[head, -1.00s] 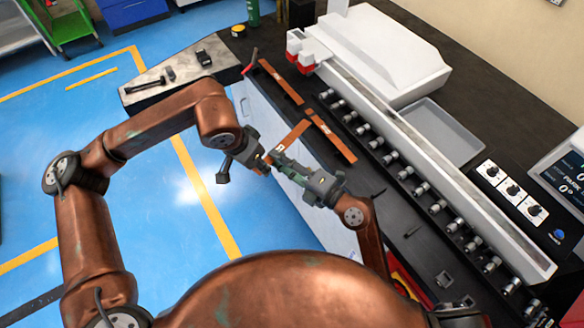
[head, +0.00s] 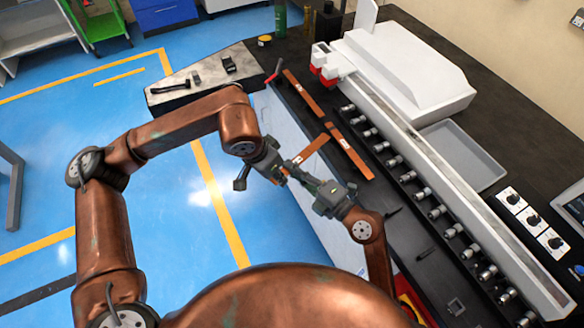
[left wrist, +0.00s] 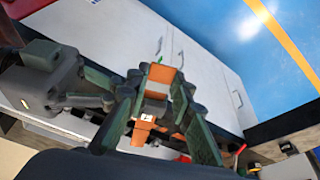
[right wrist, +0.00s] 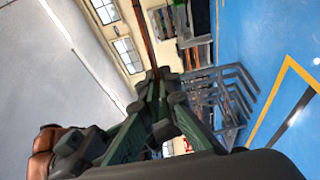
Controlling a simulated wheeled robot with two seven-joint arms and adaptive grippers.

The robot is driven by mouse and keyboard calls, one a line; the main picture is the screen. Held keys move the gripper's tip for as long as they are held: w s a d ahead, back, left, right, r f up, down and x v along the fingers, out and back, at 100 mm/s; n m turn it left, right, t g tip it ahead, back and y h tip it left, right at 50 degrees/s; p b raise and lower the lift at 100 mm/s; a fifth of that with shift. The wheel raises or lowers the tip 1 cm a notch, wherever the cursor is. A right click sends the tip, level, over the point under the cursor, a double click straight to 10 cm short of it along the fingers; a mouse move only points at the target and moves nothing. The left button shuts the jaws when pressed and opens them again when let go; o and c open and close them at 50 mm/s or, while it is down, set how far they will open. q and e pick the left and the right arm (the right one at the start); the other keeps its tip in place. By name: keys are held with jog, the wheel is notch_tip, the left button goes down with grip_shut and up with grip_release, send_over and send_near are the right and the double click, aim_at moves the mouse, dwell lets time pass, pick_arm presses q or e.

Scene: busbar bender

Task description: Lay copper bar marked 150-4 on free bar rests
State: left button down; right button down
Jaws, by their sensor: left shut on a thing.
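A copper bar (head: 312,149) with a white label is held over the bench's near edge; its marking is too small to read. My left gripper (head: 274,169) is shut on the bar near its lower end; in the left wrist view its fingers flank the bar (left wrist: 160,75). My right gripper (head: 292,172) has its fingertips at the same end. In the right wrist view, they are close together around the thin, edge-on bar (right wrist: 146,35); I cannot tell if they clamp it. Two labelled copper bars, a far one (head: 302,93) and a nearer one (head: 350,153), lie on the dark bench.
The white bending machine (head: 410,75) stands behind the bars, with a row of metal rollers (head: 420,193) along its front. A grey tray (head: 462,155) is beyond it. A red-handled tool (head: 274,70) lies near the far bar. Dark bench surface is open at the front right.

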pick_arm(q)
jog(key=shift+w+r, duration=0.1)
pick_arm(e)
jog(key=shift+f, duration=0.25)
pick_arm(q)
jog(key=c, duration=2)
grip_release()
jog(key=shift+c, duration=0.2)
jog(key=o, duration=0.4)
pick_arm(e)
jog(key=shift+r, duration=0.15)
